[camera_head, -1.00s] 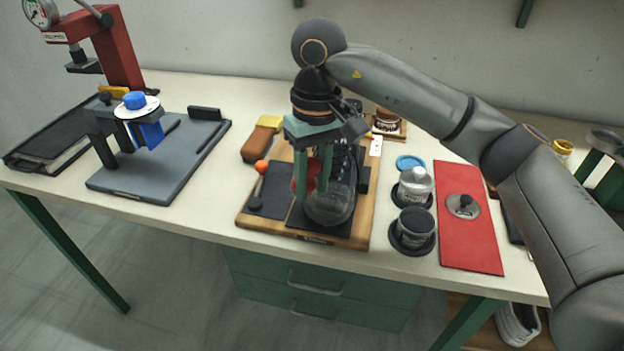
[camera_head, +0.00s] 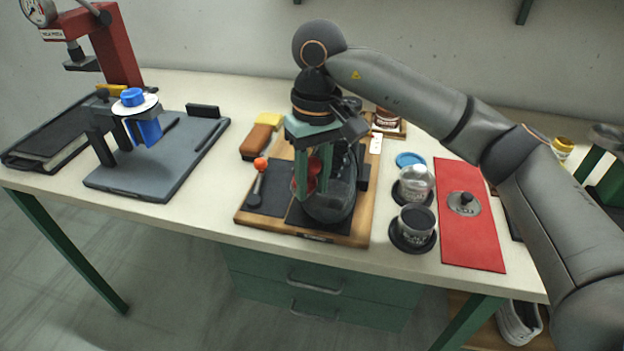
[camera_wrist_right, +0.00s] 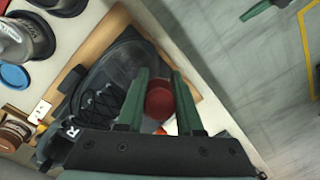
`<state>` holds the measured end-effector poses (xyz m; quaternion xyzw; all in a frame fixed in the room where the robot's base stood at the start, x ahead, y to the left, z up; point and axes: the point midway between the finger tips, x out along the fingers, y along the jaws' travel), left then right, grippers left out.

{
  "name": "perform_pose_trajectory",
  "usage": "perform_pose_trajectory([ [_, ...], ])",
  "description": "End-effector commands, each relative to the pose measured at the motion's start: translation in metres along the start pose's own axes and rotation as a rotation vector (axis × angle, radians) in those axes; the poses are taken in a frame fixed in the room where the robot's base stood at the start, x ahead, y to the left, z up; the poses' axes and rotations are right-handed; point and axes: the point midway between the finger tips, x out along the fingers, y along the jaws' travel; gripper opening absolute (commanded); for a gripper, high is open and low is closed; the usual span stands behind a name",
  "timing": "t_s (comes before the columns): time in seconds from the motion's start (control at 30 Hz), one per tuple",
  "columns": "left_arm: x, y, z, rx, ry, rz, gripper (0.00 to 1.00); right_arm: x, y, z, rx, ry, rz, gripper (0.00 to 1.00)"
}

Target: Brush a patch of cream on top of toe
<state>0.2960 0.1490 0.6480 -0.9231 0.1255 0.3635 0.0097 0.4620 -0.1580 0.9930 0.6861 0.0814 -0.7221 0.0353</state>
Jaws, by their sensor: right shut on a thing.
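The dark laced shoe (camera_head: 335,205) lies on a wooden board with its toe toward the near edge; its laces and toe also show in the wrist view (camera_wrist_right: 122,62). My right gripper (camera_head: 312,190) is shut on a red round-ended tool (camera_wrist_right: 159,100), apparently the brush, and holds it upright beside the toe in the head view. The fingers hide part of it. The tool's lower end is hidden, so I cannot tell whether it touches the shoe. The open jar (camera_head: 416,222) with dark content stands right of the board. My left gripper is not in view.
A second jar (camera_head: 415,182) stands behind the open one. A red mat (camera_head: 470,240) with a metal lid (camera_head: 464,203) lies to the right. An orange-tipped tool (camera_head: 259,175) and a brown brush (camera_head: 261,138) are left of the shoe. A blue-topped fixture (camera_head: 133,97) stands farther left.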

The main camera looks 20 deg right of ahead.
Motion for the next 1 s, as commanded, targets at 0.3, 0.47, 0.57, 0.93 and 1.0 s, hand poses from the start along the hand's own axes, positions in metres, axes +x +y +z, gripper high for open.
perform_pose_trajectory([
  [0.3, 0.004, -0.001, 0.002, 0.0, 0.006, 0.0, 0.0, 0.0, 0.015, 0.014, 0.002, 0.0, 0.0, 0.0],
  [0.47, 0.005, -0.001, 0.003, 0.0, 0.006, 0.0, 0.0, -0.002, 0.021, 0.021, 0.0, 0.0, 0.0, 0.0],
  [0.57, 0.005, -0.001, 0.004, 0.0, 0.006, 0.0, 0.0, -0.002, 0.023, 0.023, 0.0, 0.0, 0.0, 0.0],
  [0.93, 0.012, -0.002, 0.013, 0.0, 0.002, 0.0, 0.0, -0.001, 0.042, 0.041, 0.0, 0.0, 0.0, 0.0],
  [1.0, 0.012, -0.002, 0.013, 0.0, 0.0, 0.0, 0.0, -0.002, 0.043, 0.042, 0.0, -0.001, 0.0, 0.0],
])
